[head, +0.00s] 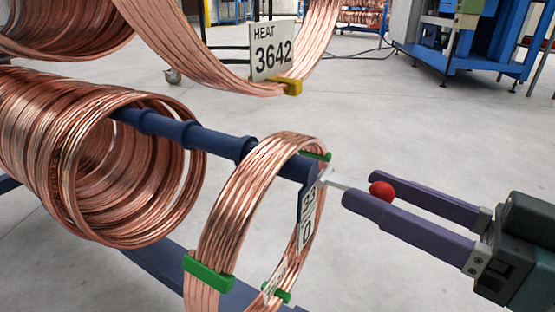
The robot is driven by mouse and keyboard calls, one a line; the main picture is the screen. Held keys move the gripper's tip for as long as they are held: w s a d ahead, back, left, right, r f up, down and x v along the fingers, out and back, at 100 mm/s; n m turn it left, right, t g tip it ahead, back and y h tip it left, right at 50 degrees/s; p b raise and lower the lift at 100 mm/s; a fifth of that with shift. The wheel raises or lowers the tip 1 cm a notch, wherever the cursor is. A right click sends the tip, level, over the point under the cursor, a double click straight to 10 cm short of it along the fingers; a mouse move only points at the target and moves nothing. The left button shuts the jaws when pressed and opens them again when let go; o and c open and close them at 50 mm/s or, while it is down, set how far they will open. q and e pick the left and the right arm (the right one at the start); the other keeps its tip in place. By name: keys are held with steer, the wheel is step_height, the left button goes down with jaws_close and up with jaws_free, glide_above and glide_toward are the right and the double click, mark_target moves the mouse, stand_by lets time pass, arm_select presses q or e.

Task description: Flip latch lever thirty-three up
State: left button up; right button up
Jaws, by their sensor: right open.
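The latch lever is a thin pale rod (333,184) with a red ball knob (382,190) at its outer end. It sits at the near end of a dark blue bar (280,163) and points right, toward my gripper. My right gripper (361,189) comes in from the right with its two purple fingers apart. The red knob shows between the fingers, and the near finger hides part of it and of the rod. I cannot tell whether the fingers touch it. A white label (307,218) below the lever is turned sideways and only partly readable. My left gripper is out of view.
A copper tube coil (240,195) with green clips (209,272) hangs around the bar's end, close to the lever. A larger coil (95,160) hangs farther left. Another coil behind carries a sign reading HEAT 3642 (272,50). Grey floor (440,125) is open behind my gripper.

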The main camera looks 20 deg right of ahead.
steer(key=shift+w+a, duration=0.2)
steer(key=shift+w, duration=0.15)
jaws_close()
stand_by(0.3)
